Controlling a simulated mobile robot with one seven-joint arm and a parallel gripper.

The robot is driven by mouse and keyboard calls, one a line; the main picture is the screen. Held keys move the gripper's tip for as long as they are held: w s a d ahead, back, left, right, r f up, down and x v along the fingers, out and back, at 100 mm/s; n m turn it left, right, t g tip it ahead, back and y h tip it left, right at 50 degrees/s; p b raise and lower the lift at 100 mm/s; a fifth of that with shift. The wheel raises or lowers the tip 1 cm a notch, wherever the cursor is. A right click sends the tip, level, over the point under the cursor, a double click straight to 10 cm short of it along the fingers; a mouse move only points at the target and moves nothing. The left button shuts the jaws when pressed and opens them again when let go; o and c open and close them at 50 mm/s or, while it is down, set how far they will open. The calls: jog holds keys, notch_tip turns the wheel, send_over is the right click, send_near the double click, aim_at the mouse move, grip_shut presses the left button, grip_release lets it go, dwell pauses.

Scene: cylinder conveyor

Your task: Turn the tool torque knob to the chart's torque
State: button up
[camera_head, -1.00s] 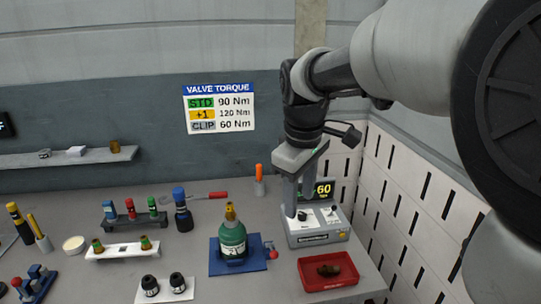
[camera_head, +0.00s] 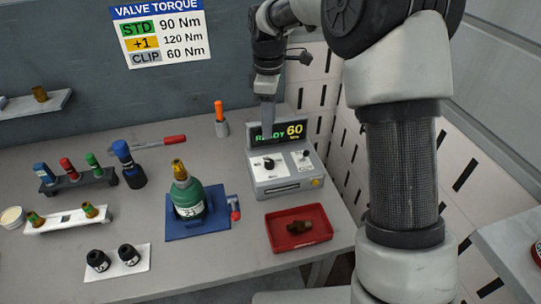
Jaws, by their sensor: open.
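The torque tool box (camera_head: 284,172) is a grey unit at the back right of the bench. The valve torque chart (camera_head: 160,32) on the wall lists STD 90 Nm, +1 120 Nm and CLIP 60 Nm.
A green bottle (camera_head: 188,199) with a brass valve stands on a blue plate (camera_head: 215,225). A red tray (camera_head: 279,240) holds a brown fitting. A small holder (camera_head: 222,128) with an orange item stands left of the tool box. A slotted white panel rises on the right.

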aim_at(269, 162)
notch_tip(269, 162, down, 14)
jog(key=shift+p, duration=0.3)
jog(key=c, duration=1)
